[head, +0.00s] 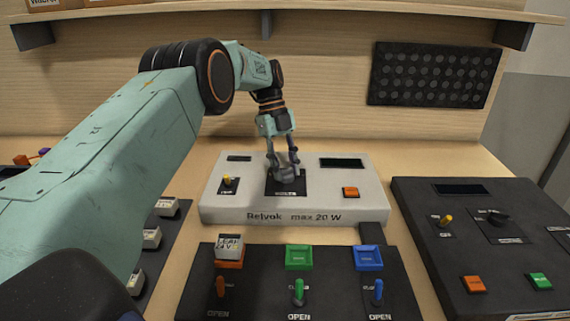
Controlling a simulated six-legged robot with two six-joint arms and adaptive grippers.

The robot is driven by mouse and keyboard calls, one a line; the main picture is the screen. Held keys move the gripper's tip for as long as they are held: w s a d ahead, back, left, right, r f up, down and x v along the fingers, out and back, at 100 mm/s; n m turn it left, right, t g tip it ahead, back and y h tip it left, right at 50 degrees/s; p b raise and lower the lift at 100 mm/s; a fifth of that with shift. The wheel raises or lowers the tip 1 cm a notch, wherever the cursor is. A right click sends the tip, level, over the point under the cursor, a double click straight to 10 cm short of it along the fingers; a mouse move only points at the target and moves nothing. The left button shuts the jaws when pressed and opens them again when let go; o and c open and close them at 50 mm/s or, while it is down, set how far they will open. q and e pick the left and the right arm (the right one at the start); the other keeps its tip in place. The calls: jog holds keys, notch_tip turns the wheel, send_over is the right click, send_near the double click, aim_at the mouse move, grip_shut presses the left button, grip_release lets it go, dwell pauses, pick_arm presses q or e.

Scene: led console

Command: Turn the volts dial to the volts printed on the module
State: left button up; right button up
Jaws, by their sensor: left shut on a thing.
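The white console (290,216) marked "Relvok max 20 W" stands in the middle of the bench. The volts dial (287,174) sits on a black plate at its centre, mostly hidden by the fingers. My left gripper (283,161) points down from above and is shut on the dial. The console's display (343,162) is dark. A white module (229,246) with small print, perhaps "LEAF 4V", sits on the orange socket of the front black panel. My right gripper is not in view.
The front black panel (335,294) has empty green (299,257) and blue (368,257) sockets with levers below. A black console (462,205) stands at the right. More white modules (151,238) sit at the left beside my arm. A shelf runs above.

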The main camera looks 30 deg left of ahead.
pick_arm(q)
jog(key=shift+w+r+m, duration=0.1)
jog(key=shift+r+m, duration=0.05)
jog(key=shift+m, duration=0.35)
jog(key=o, duration=1.2)
notch_tip(320, 180, up, 10)
jog(key=shift+f, duration=0.1)
jog(key=shift+f, duration=0.1)
dwell(0.5)
